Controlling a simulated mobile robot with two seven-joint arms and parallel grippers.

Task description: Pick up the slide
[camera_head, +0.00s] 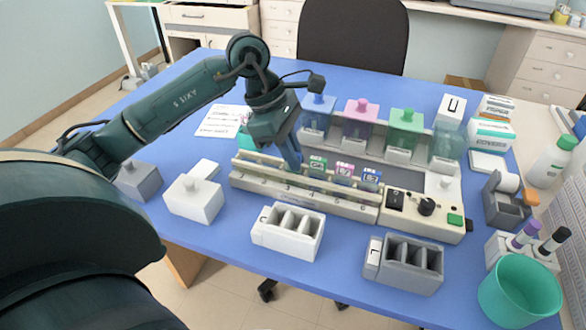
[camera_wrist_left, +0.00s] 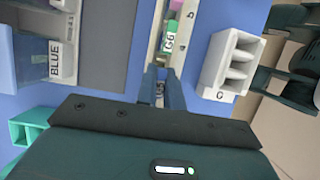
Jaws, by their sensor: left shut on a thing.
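My left gripper (camera_head: 293,163) reaches down from above to the long cream slide rack (camera_head: 262,185), near its numbered slots left of the middle. In the left wrist view its blue fingers (camera_wrist_left: 161,88) are close together with a small marked slide (camera_wrist_left: 159,92) between them. In the head view the fingers hide that slide, and I cannot tell whether it is clear of the rack. More slides with coloured labels stand to the right in the rack: a green one (camera_head: 318,163), a pink one (camera_head: 345,171) and a blue one (camera_head: 371,177).
Blue (camera_head: 318,108), pink (camera_head: 361,112) and green (camera_head: 404,124) staining jars stand behind the rack. A white slotted holder (camera_head: 259,231) and a grey one (camera_head: 374,265) stand in front. A teal bin (camera_head: 518,292) is at the right front. Free blue table lies at the front left.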

